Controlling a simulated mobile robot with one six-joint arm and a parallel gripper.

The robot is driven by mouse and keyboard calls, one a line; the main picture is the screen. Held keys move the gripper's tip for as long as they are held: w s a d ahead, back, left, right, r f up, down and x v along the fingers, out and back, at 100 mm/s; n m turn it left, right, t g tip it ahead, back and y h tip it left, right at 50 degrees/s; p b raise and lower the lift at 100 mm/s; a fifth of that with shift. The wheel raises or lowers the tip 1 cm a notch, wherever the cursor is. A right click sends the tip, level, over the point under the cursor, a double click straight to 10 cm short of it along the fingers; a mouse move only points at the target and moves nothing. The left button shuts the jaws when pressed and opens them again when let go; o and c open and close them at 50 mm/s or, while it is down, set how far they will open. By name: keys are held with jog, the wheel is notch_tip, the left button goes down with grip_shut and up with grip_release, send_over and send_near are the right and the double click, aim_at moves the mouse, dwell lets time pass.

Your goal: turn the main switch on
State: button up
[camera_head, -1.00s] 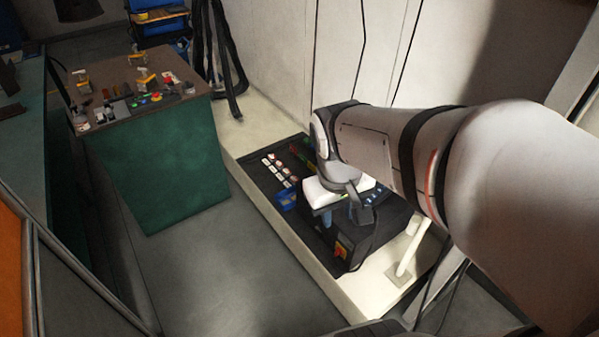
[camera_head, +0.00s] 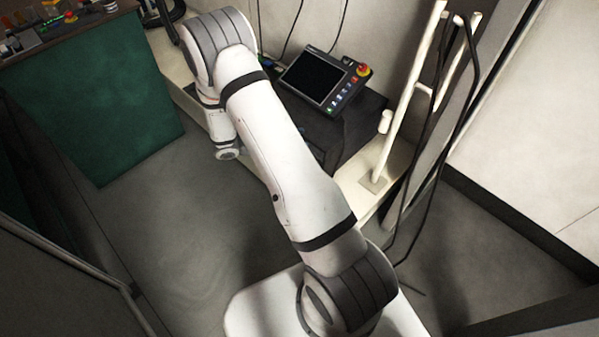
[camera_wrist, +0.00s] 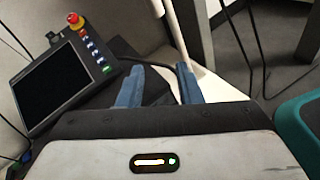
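The main switch does not show clearly in either view now; my arm covers part of the black console (camera_head: 352,128) in the head view. My gripper (camera_wrist: 160,67) shows in the wrist view as two blue fingers set apart with nothing held between them. The fingers point toward the dark console and the pale ledge beyond. In the head view the fingers are hidden behind my arm. A touch-screen panel (camera_head: 318,76) with a red emergency stop button (camera_head: 363,70) stands on the console; the panel (camera_wrist: 52,88) is left of the fingers in the wrist view.
A white post (camera_head: 407,100) with hanging black cables rises from the ledge right of the console. A green workbench (camera_head: 105,95) with small items stands at the left. The grey floor (camera_head: 185,210) between bench and arm is clear.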

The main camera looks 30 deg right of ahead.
notch_tip(320, 180, down, 23)
jog(key=w+a+n+t+h+b, duration=0.25)
jog(key=n+t+b, duration=0.25)
jog(key=n+t, duration=0.25)
jog(key=w+d+n, duration=0.1)
jog(key=w+d, duration=0.1)
jog(key=d, duration=0.5)
jog(key=shift+w+d+f+b, duration=0.2)
jog(key=shift+w+d+b, duration=0.15)
jog(key=shift+d+b, duration=0.05)
jog(key=shift+y, duration=0.25)
grip_shut()
